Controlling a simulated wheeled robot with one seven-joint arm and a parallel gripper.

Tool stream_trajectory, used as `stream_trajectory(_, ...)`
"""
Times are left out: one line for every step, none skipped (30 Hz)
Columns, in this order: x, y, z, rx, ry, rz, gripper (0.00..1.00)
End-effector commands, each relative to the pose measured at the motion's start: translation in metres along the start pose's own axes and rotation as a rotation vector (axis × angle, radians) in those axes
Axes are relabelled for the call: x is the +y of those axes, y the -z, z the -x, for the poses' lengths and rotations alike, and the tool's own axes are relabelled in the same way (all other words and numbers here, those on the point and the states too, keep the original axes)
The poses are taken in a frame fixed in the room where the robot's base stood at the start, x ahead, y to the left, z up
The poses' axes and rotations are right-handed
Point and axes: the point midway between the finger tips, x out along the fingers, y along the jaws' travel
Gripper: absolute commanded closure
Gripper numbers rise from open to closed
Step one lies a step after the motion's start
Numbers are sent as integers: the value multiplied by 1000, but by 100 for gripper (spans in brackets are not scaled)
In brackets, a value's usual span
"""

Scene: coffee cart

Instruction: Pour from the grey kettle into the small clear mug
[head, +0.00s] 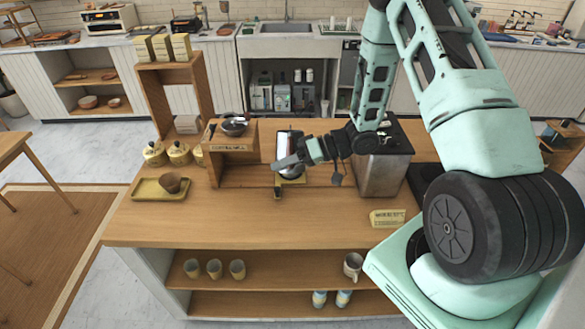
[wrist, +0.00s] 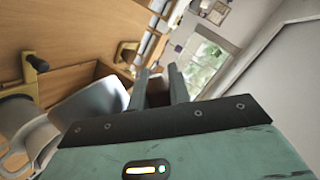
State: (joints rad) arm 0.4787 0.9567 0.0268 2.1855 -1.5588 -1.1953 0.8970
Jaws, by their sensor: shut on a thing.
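In the wrist view, the fingers (wrist: 166,88) close on a dark brown handle (wrist: 158,92), with the smooth grey body (wrist: 88,106) to the left. The kettle's base and spout are hard to make out behind my gripper. I cannot pick out the small clear mug with certainty; it may be hidden behind the gripper or kettle.
A yellow tray (head: 148,192) with a brown cup (head: 170,183) sits at the counter's left. A steel machine (head: 382,174) stands close on the right. A sign (head: 388,217) lies near the front edge. The wooden riser (head: 233,176) is just left of the kettle. The front counter is mostly clear.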

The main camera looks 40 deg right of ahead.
Motion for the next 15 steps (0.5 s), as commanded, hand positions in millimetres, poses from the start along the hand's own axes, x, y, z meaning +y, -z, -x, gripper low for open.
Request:
stream_trajectory(4,-3,-2,1,1,1,100)
stream_trajectory(6,-4,-3,1,1,1,100)
stream_trajectory(8,-6,-4,1,1,1,100)
stream_trajectory(10,-8,-5,1,1,0,100)
stream_trajectory(12,-9,-6,1,1,0,100)
stream_trajectory(14,-10,-7,1,1,0,100)
stream_trajectory(15,-12,-7,1,1,1,100)
stream_trajectory(17,-13,-8,1,1,1,100)
stream_trajectory(19,-15,-9,1,1,1,100)
stream_trajectory(21,-16,-10,1,1,1,100)
stream_trajectory(22,-17,-11,1,1,1,100)
stream_trajectory(24,-19,-12,1,1,1,100)
stream_trajectory(26,-20,-12,1,1,1,100)
stream_trajectory(27,-21,-13,1,1,1,100)
stream_trajectory(28,-22,-13,1,1,1,100)
